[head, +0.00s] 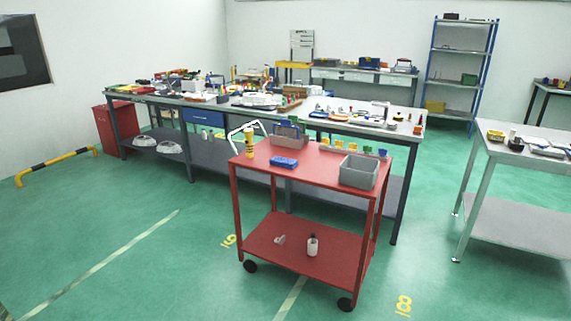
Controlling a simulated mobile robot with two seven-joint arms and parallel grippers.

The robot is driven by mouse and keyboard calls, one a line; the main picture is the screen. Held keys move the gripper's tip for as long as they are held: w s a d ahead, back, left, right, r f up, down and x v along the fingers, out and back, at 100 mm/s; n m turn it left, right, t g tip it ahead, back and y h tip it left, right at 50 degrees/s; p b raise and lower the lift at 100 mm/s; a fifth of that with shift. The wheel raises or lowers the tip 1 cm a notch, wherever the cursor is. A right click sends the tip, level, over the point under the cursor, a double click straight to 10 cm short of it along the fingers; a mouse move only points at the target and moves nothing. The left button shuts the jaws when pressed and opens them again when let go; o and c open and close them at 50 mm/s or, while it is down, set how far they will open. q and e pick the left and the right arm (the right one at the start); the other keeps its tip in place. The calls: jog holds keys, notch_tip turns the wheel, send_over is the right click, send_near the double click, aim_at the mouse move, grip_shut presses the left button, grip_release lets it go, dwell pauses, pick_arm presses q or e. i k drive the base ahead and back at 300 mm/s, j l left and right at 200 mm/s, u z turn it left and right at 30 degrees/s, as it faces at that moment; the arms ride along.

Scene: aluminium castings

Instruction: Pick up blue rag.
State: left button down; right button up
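A flat blue item (284,161), which looks like the folded blue rag, lies on the top of the red cart (315,168), near its front left part. It is small in the picture, so its cloth texture cannot be told for certain. More blue (289,128) shows in and above a grey-brown bin at the back of the cart top; what it is cannot be made out. Neither of my grippers is in view, and nothing hides the flat blue item.
The cart top also holds a yellow bottle (249,144), a grey bin (358,172) and a row of small coloured items. A long cluttered workbench (392,137) stands close behind. A grey table (497,150) stands at right. The green floor (130,235) in front is clear.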

aim_at(281, 162)
jog(key=u, duration=3.65)
jog(key=z, duration=3.65)
jog(key=i+j+z, duration=0.15)
jog(key=i, duration=0.25)
jog(key=i+z, duration=0.2)
jog(key=i, duration=0.2)
